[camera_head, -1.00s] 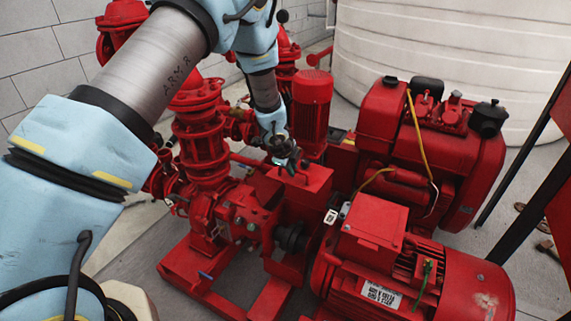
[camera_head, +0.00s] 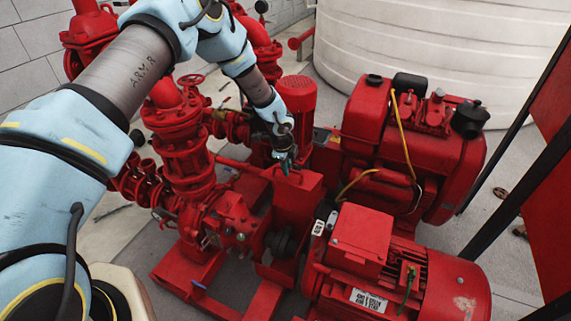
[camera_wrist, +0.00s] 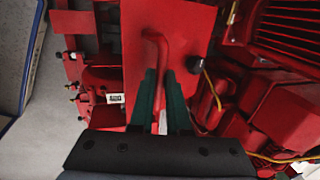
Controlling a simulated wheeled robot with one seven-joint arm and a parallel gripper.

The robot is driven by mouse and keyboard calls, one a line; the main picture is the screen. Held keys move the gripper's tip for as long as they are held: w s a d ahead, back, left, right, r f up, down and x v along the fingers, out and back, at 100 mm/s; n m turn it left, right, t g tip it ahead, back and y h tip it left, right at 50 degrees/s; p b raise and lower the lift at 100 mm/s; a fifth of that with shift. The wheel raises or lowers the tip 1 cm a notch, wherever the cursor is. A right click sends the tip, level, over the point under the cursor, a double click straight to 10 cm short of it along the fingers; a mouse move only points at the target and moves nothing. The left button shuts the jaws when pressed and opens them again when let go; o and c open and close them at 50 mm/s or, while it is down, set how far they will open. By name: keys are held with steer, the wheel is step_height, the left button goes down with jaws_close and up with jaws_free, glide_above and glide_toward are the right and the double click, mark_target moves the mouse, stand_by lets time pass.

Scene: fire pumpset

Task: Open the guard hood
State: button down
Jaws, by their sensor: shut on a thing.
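The guard hood (camera_head: 299,192) is a red box over the shaft coupling, between the pump and the red motor. Its flat red top also shows in the wrist view (camera_wrist: 190,25), with a bent red bar handle (camera_wrist: 154,48) on it. My gripper (camera_head: 286,166) is at the top of the hood, pointing down. In the wrist view its two dark green fingers (camera_wrist: 161,88) are shut on the handle, one on each side.
The red pump with its valves (camera_head: 185,150) stands left of the hood. The motor (camera_head: 385,265) is close at right, and the red engine (camera_head: 410,150) stands behind it. A white tank (camera_head: 430,50) is at the back. A dark frame post (camera_head: 520,200) is at the right.

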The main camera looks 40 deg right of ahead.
steer(key=shift+s+f, duration=0.1)
steer(key=shift+f, duration=0.05)
steer(key=c, duration=0.9)
jaws_free()
steer(key=b+v, duration=0.3)
steer(key=v, duration=0.8)
